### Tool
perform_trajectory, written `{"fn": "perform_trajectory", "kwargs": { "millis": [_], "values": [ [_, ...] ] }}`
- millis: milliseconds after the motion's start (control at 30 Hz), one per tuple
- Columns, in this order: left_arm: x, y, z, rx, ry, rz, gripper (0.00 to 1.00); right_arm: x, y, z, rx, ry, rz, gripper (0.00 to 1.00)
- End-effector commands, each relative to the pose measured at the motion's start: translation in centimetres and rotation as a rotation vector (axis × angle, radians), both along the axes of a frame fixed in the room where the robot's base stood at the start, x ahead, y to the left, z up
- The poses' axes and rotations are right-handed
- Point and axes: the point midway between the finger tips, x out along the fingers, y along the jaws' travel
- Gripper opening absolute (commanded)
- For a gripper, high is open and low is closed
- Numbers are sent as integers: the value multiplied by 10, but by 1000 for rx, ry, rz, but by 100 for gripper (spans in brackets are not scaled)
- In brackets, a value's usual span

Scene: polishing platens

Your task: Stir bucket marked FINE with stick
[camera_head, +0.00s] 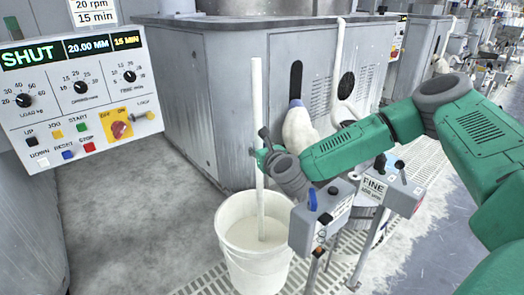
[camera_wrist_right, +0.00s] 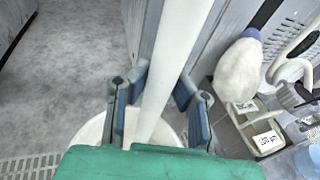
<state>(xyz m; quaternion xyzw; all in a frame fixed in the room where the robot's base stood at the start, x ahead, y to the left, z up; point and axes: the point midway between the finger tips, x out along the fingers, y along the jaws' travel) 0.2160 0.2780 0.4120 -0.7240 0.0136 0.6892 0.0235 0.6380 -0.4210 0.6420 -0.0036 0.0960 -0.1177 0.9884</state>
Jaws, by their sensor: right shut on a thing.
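A white stick (camera_head: 258,130) stands near upright with its lower end in the pale liquid of a white bucket (camera_head: 240,268). My right gripper (camera_head: 262,155) is shut on the stick above the bucket rim. In the right wrist view the stick (camera_wrist_right: 172,60) passes between the two fingers of the gripper (camera_wrist_right: 160,100), and part of the bucket rim (camera_wrist_right: 88,130) shows below. No marking is visible on this bucket. A sign reading FINE (camera_head: 374,188) is on a stand to the right of it. My left gripper is out of view.
A control panel (camera_head: 85,90) showing SHUT stands at the left. A grey machine cabinet (camera_head: 190,90) is behind the bucket. A small control box (camera_head: 322,212) on a post is close at the bucket's right. Floor to the left is clear.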

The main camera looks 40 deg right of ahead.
Motion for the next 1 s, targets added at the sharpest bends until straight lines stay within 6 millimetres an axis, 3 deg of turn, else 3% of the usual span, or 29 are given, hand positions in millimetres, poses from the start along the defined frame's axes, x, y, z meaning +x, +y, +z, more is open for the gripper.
{"fn": "perform_trajectory", "kwargs": {
  "millis": [267, 1000],
  "values": [
    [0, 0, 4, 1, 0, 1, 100, 1, 0, 6, 3, -4, 1, 0],
    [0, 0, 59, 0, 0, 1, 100, 1, -1, 96, 2, -5, 2, 0]
  ]
}}
